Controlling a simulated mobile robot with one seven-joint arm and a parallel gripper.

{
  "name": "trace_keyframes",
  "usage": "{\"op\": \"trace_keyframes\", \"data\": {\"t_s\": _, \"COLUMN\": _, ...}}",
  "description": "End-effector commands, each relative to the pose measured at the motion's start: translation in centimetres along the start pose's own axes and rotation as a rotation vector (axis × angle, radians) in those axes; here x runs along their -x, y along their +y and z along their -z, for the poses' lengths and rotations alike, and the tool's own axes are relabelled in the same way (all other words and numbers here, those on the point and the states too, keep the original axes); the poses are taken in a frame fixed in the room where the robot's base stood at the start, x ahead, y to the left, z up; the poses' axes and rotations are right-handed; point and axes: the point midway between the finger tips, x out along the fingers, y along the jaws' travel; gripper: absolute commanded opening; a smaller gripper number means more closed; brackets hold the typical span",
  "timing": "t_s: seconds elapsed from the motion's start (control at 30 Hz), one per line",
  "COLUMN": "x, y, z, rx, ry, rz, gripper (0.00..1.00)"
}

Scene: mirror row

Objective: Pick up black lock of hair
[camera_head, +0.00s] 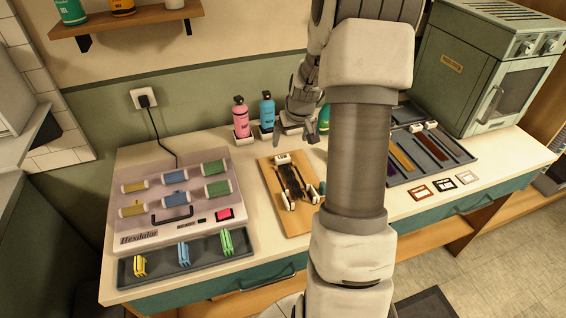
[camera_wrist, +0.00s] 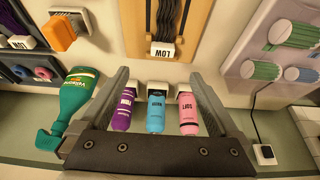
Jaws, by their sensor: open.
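A dark, wavy lock of hair (camera_head: 291,180) lies on a wooden board (camera_head: 270,175) in the middle of the counter, with white clip-like pieces at its ends. The wrist view shows the lock (camera_wrist: 168,14) at the top centre, with a white labelled block below it in the picture. My gripper (camera_head: 296,134) is behind the board, near the bottles by the wall. In the wrist view my gripper (camera_wrist: 160,80) has its two fingers wide apart, with nothing held between them. My arm hides part of the counter just right of the board.
Pink (camera_head: 241,118) and blue (camera_head: 266,112) bottles stand behind the board; a purple bottle (camera_wrist: 122,110) and a green one (camera_wrist: 75,100) show in the wrist view. A roller machine (camera_head: 175,200) is left. A tray of coloured locks (camera_head: 440,160) and an oven-like box (camera_head: 480,75) are right.

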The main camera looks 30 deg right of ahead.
Motion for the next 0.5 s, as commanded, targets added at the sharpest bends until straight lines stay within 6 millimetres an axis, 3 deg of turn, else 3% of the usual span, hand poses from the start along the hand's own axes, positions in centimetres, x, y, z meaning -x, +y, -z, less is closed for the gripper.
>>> {"op": "trace_keyframes", "data": {"t_s": 0.3, "x": -5.3, "y": -0.1, "z": 0.0, "rx": 0.0, "ry": -0.002, "rz": 0.001, "gripper": 0.97}}
{"op": "trace_keyframes", "data": {"t_s": 0.5, "x": -7.0, "y": -0.1, "z": 0.0, "rx": 0.001, "ry": 0.0, "rz": 0.0, "gripper": 0.97}}
